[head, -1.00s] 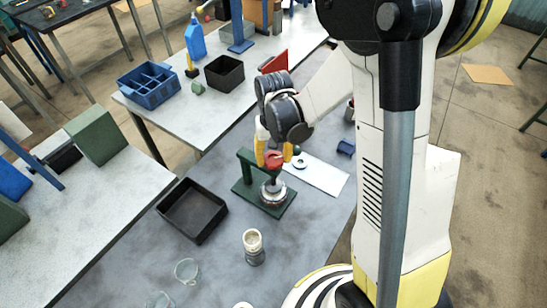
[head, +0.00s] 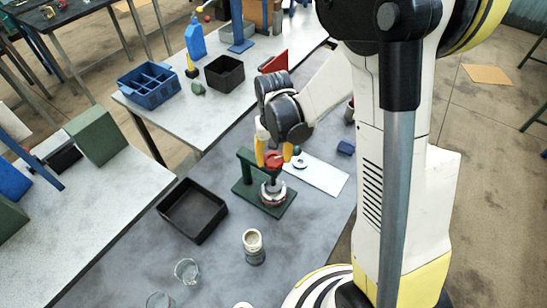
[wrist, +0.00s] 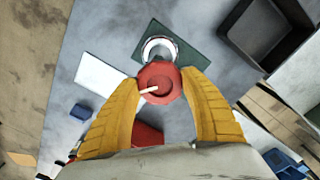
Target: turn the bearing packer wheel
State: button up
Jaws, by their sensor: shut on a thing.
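The bearing packer is a green stand (head: 246,172) with a green base on the grey table. Its red wheel (head: 273,159) sits at the top, above a silver round part (head: 272,192) on the base. In the wrist view the red wheel (wrist: 159,83) lies between the two yellow fingers, with a small pale handle on it. My gripper (wrist: 160,88) is shut on the wheel, one finger at each side of its rim. The silver ring (wrist: 160,48) shows just beyond the wheel. In the head view my gripper (head: 273,158) partly covers the wheel.
A black open tray (head: 192,210) stands left of the packer. A cream-topped jar (head: 253,246) and glass cups (head: 187,271) stand nearer. A white sheet (head: 322,178) with small parts lies to the right. A red thing (wrist: 147,134) shows below the wheel in the wrist view.

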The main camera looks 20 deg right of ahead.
aim_at(274, 158)
jog(key=o, duration=1.2)
notch_tip(274, 158, up, 12)
